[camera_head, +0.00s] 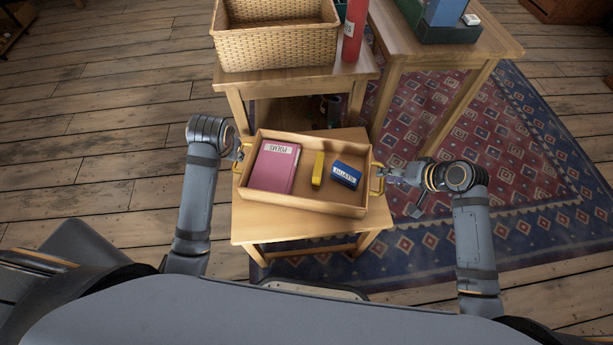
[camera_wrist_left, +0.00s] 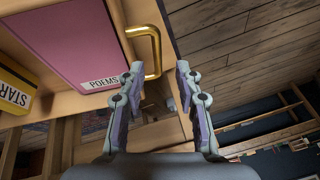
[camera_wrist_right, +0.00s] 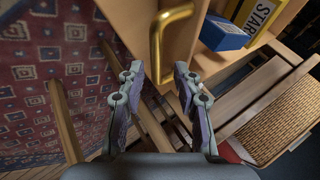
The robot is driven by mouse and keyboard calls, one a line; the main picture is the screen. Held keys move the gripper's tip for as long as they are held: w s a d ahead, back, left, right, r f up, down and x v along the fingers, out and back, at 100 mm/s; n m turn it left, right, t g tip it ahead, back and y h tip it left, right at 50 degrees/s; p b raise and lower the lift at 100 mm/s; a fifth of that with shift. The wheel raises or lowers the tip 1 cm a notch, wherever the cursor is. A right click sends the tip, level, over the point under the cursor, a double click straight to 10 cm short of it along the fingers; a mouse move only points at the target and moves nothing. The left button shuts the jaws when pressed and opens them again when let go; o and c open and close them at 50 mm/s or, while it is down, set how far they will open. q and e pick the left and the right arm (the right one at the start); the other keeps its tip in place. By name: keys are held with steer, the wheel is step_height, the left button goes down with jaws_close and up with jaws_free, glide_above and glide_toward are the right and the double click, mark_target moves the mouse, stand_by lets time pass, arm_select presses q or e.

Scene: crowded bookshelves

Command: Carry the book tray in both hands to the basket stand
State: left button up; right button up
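The book tray (camera_head: 318,205) is a shallow wooden box resting on a small wooden table (camera_head: 262,222). It holds a pink "POEMS" book (camera_head: 272,172), a yellow book (camera_head: 318,168) and a blue book (camera_head: 345,174). My left gripper (camera_head: 240,153) is at the tray's left end; in its wrist view the open fingers (camera_wrist_left: 159,69) point at a brass handle (camera_wrist_left: 156,52). My right gripper (camera_head: 388,171) is at the right end; its open fingers (camera_wrist_right: 158,68) are near the other brass handle (camera_wrist_right: 156,45). Neither grips it. The basket stand (camera_head: 293,78) is just beyond the tray's table.
A wicker basket (camera_head: 275,47) fills much of the stand's top, with a red upright object (camera_head: 354,30) at its right. A patterned rug (camera_head: 530,160) lies right; bare floor (camera_head: 90,130) is left.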

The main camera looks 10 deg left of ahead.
steer(key=v, duration=0.8)
steer(key=shift+s+d+r, duration=0.1)
steer(key=shift+s+r, duration=0.05)
